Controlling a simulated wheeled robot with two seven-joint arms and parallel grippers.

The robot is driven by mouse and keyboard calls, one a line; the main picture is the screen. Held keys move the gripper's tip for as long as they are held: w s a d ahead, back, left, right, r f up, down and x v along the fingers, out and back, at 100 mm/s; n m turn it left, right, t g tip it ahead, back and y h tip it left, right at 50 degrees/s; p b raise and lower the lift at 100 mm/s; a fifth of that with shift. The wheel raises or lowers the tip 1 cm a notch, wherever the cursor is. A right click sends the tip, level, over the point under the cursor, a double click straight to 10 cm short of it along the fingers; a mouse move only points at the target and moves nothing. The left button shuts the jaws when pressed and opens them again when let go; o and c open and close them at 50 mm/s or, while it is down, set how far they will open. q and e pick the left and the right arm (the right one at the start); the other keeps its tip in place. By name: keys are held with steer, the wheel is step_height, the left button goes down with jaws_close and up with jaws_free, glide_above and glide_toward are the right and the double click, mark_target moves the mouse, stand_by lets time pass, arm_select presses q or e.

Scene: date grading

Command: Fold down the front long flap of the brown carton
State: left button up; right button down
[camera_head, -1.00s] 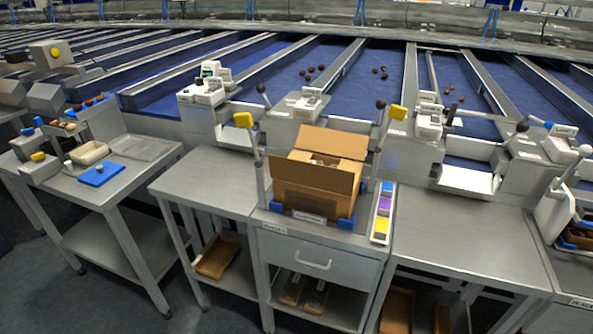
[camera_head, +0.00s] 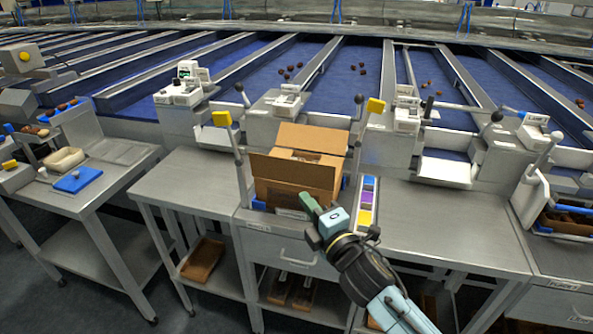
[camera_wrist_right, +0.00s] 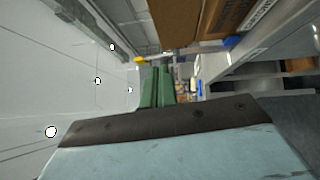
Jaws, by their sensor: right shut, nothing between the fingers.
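The brown carton (camera_head: 293,172) sits open on the middle stand. Its back flap (camera_head: 312,138) stands up. Its front long flap (camera_head: 292,171) also stands up along the near edge, leaning a little outward. My right gripper (camera_head: 308,201) is shut and empty, with green fingers just in front of the carton's near side, below the flap's right part. I cannot tell if it touches. In the right wrist view the two fingers (camera_wrist_right: 157,87) are together, and the carton (camera_wrist_right: 185,18) shows at the top right. My left gripper is not in view.
Blue corner holders surround the carton's base. A colored label strip (camera_head: 366,200) lies right of it. The steel tables to the left (camera_head: 185,182) and right (camera_head: 440,225) are clear.

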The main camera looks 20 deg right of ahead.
glide_toward(288, 160)
steer(key=w+a, duration=0.2)
steer(key=a, duration=0.1)
steer(key=w, duration=0.1)
steer(key=w+d, duration=0.1)
steer(key=w, duration=0.1)
steer(key=shift+d+r, duration=0.25)
steer(key=shift+w+d, duration=0.3)
steer(key=shift+w, duration=0.05)
